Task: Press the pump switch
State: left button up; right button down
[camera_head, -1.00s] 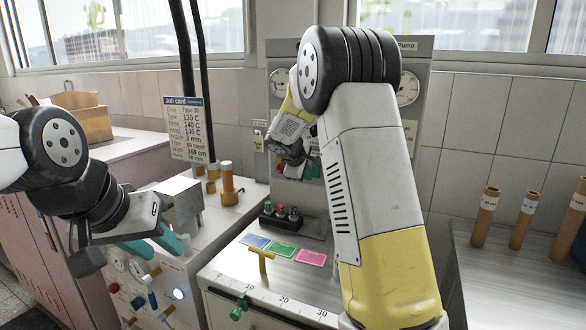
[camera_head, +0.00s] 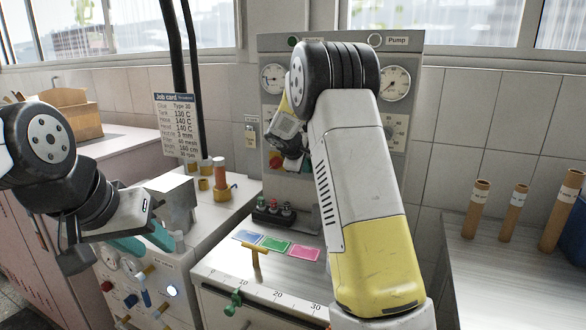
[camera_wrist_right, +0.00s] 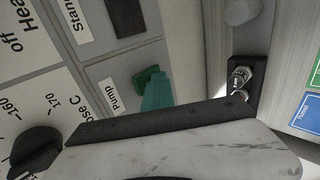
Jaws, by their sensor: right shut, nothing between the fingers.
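The pump switch (camera_wrist_right: 147,76) is a green rocker beside the "Pump" label in the right wrist view. My right gripper (camera_wrist_right: 158,92) is shut and empty, its teal fingertip right at the switch. I cannot tell if they touch. In the head view my right arm hides most of the lower panel and the switch area. The panel (camera_head: 405,62) stands against the wall, with a pale round lamp (camera_head: 375,40) beside the "Pump" lettering. My left gripper (camera_head: 145,241) is low at the left by the glue cabinet, its teal fingers partly hidden by its wrist.
Black knob (camera_wrist_right: 35,150) sits near the switch. A job card (camera_head: 176,125) hangs left. Cardboard tubes (camera_head: 513,212) stand on the right counter, with free room around them.

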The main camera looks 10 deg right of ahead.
jog(key=shift+d, duration=0.1)
jog(key=shift+r, duration=0.85)
